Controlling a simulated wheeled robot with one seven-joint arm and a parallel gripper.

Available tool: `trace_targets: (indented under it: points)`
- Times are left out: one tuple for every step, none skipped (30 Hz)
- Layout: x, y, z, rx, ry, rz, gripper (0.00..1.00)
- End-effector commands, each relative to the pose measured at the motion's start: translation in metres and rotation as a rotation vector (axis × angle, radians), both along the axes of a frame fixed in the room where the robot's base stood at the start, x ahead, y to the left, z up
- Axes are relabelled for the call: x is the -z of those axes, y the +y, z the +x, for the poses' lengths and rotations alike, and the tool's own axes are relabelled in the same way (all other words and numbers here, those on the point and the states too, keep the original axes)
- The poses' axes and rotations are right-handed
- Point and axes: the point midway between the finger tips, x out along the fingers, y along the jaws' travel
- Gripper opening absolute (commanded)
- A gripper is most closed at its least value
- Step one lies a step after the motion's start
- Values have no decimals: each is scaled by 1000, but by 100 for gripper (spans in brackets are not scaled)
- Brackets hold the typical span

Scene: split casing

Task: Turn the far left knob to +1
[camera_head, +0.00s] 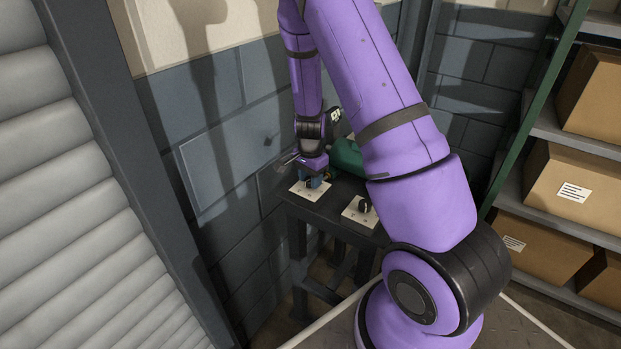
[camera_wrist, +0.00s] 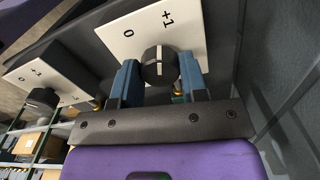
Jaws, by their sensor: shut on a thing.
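The far left knob (camera_wrist: 158,65) is black with a white pointer line, on a white plate (camera_head: 297,189) marked 0 and +1. In the wrist view its plate (camera_wrist: 118,40) shows both marks above the knob. The pointer line points up the picture, close to the +1 direction and away from the 0; its exact alignment is hard to tell. My gripper (camera_wrist: 160,80) is shut on the knob, one blue finger at each side. In the head view my gripper (camera_head: 314,181) reaches down over the plate and mostly hides the knob.
A second black knob (camera_head: 364,205) on a white plate (camera_head: 352,216) sits to the right on the dark table; it also shows in the wrist view (camera_wrist: 42,99). A green object (camera_head: 346,157) lies behind. Block walls stand close behind and left. Shelves with boxes (camera_head: 572,188) are at right.

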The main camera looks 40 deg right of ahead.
Motion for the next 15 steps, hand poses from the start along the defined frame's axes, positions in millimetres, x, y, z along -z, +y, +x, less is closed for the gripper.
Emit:
trace_targets:
  points:
    - [0, 0, 1, 32, -2, -2, 16]
    - [0, 0, 1, 49, -2, -2, 16]
    - [0, 0, 1, 73, -2, -2, 16]
    - [0, 0, 1, 89, -2, -2, 16]
    - [-1, 0, 1, 105, -3, -1, 16]
    - [-1, 0, 1, 124, -3, -1, 16]
    - [-1, 0, 1, 136, -3, -1, 16]
    - [-1, 0, 1, 148, -3, -1, 16]
    - [-1, 0, 1, 161, -3, -2, 16]
    - [-1, 0, 1, 170, -3, -2, 16]
    - [-1, 0, 1, 177, -3, -2, 16]
    - [-1, 0, 1, 187, -3, -2, 16]
    - [-1, 0, 1, 193, -3, -2, 16]
    - [-1, 0, 1, 198, -3, -2, 16]
    - [-1, 0, 1, 204, -3, -2, 16]
